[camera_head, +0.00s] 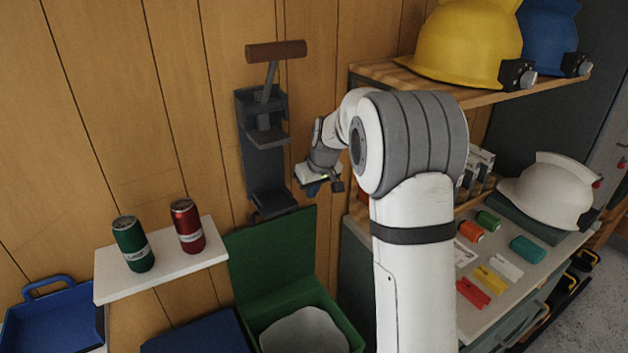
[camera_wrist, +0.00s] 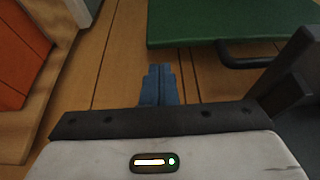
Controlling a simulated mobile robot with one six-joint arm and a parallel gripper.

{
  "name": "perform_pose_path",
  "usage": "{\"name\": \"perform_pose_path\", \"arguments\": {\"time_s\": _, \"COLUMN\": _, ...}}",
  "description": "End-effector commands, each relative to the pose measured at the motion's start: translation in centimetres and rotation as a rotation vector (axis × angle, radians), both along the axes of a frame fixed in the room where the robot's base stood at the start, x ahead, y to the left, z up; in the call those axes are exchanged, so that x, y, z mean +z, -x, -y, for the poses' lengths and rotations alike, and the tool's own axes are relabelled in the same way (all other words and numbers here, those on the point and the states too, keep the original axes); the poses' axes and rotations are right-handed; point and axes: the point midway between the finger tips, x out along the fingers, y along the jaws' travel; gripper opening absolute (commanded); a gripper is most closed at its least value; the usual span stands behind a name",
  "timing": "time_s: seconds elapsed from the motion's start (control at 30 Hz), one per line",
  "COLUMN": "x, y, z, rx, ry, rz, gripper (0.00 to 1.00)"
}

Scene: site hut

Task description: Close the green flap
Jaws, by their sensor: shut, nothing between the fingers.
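The green flap (camera_head: 268,250) stands raised, leaning back toward the wall, in the head view. It belongs to a green box (camera_head: 338,318) whose top is open and which holds a grey, crumpled-looking thing. My gripper (camera_head: 314,189) is above and to the right of the flap, apart from it in the picture. Its blue fingers (camera_wrist: 158,85) are together and empty in the wrist view. A green panel (camera_wrist: 235,22) with a dark bar fills the upper right of the wrist view. I cannot tell for sure whether it is the flap.
A white wall shelf (camera_head: 190,262) with a green can (camera_head: 132,243) and a red can (camera_head: 187,226) stands left of the flap. A wall-mounted press with a wooden handle (camera_head: 275,51) hangs above. Shelves with helmets (camera_head: 465,45) are on the right.

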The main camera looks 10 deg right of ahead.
Motion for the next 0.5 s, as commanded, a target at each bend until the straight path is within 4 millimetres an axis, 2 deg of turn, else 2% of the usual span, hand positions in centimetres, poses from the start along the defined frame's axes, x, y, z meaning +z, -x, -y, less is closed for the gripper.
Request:
{"name": "perform_pose_path", "arguments": {"time_s": 0.2, "x": -2.8, "y": -1.1, "z": -0.4, "rx": 0.002, "ry": 0.001, "rz": -0.002, "gripper": 0.00}}
{"name": "perform_pose_path", "arguments": {"time_s": 0.5, "x": -3.6, "y": -1.4, "z": -0.5, "rx": 0.002, "ry": 0.001, "rz": 0.000, "gripper": 0.00}}
